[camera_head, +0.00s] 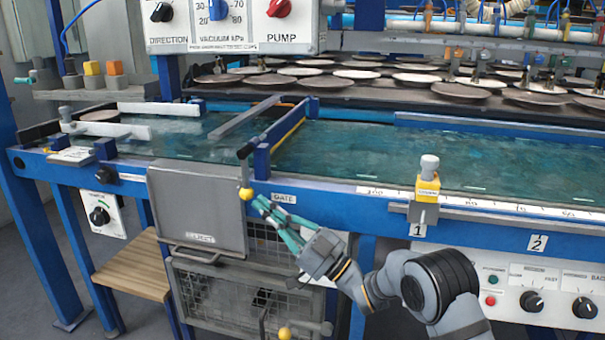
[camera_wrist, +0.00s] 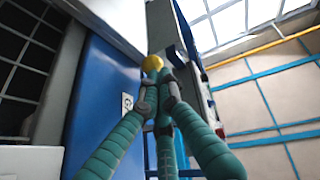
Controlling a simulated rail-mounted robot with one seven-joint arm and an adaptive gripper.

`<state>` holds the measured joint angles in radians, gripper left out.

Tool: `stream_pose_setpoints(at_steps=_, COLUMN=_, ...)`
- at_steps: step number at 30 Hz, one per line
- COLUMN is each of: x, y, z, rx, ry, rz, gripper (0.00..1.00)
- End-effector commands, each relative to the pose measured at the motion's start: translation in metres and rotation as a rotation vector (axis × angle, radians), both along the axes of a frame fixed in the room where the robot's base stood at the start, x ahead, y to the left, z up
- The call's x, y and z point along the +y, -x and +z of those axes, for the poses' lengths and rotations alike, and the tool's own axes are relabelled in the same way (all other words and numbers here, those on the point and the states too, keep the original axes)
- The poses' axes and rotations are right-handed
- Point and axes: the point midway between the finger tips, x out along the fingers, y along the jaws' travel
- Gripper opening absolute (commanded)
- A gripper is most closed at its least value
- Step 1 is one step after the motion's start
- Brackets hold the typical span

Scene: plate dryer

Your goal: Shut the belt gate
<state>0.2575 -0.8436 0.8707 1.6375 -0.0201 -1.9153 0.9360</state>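The belt gate (camera_head: 284,137) is a blue frame with a yellow strip, standing across the green belt (camera_head: 350,150). Its lever hangs at the front rail by the GATE label and ends in a yellow knob (camera_head: 245,194). My gripper (camera_head: 263,206) is just right of and slightly below the knob, its teal fingers pointing at it. In the wrist view the knob (camera_wrist: 152,63) is just beyond the fingertips (camera_wrist: 160,88), which are close together. I see no clear grip on the knob, and contact is unclear. Finger spacing is hard to judge.
A grey reject box (camera_head: 197,208) and a wire cage (camera_head: 215,298) are below the gate. A yellow stop block (camera_head: 427,187) stands on the front rail to the right. A control panel (camera_head: 230,27) hangs above. Several plates lie on the rear shelf. The belt beside the gate looks clear.

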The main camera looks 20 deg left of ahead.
Motion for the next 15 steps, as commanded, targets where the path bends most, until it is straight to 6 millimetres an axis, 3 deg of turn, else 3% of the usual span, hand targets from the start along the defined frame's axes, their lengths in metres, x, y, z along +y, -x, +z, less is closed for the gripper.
stream_pose_setpoints(at_steps=1, x=0.0023, y=0.0003, z=-0.0102, rx=-0.001, ry=-0.019, rz=0.0, gripper=0.0)
stream_pose_setpoints(at_steps=15, x=0.0094, y=-0.0016, z=-0.0046, rx=0.0, ry=-0.098, rz=-0.003, gripper=0.0)
